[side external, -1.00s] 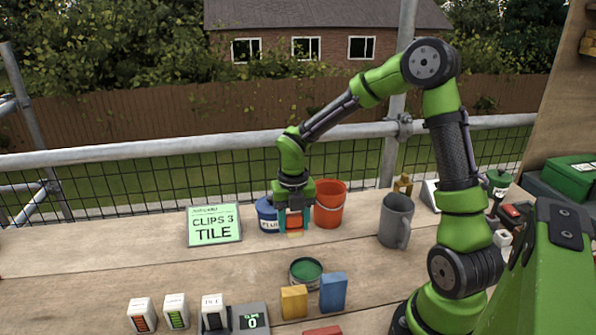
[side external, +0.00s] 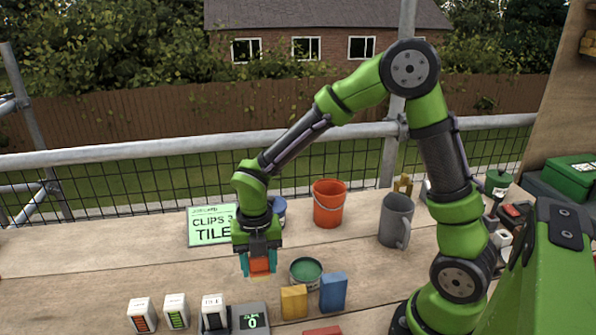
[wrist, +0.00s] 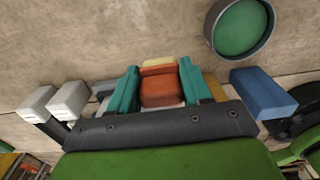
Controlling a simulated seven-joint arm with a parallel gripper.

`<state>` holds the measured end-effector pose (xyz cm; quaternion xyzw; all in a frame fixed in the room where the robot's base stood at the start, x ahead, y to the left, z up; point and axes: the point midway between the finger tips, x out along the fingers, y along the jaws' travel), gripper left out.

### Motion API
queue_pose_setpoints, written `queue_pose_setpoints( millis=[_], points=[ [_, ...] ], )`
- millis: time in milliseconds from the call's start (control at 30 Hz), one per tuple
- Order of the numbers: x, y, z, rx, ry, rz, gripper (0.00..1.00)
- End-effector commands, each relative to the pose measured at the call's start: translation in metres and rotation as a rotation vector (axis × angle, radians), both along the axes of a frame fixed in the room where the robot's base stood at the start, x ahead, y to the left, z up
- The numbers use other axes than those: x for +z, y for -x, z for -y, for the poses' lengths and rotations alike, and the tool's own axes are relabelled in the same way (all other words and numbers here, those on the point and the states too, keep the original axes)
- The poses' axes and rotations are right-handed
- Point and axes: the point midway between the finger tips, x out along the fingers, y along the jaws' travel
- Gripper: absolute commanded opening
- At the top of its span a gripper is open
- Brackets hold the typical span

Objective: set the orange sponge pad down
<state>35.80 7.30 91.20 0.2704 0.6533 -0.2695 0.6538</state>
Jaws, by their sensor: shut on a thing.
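The orange sponge pad (side external: 259,265) has a pale yellow layer on one face. My gripper (side external: 258,270) is shut on it, with teal fingers on both sides. In the wrist view the pad (wrist: 160,90) sits between the two teal fingers of my gripper (wrist: 159,86). The exact gap beneath the pad cannot be told.
A yellow block (side external: 294,301) and a blue block (side external: 333,292) stand at the front. Several white switch-like units (side external: 175,311) are at front left. The job card (side external: 210,227), orange bucket (side external: 328,204) and grey mug (side external: 396,220) are behind. Left planks are clear.

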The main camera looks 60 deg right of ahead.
Motion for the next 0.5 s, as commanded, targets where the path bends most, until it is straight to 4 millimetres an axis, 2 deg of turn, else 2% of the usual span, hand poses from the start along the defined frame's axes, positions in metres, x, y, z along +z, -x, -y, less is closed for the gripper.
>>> queue_pose_setpoints(
  millis=[300,500],
  points=[
    [-0.009,-0.079,-0.016,-0.003,-0.001,-0.001,0.18],
    [-0.013,-0.121,-0.025,-0.001,0.0,0.0,0.18]
  ],
)
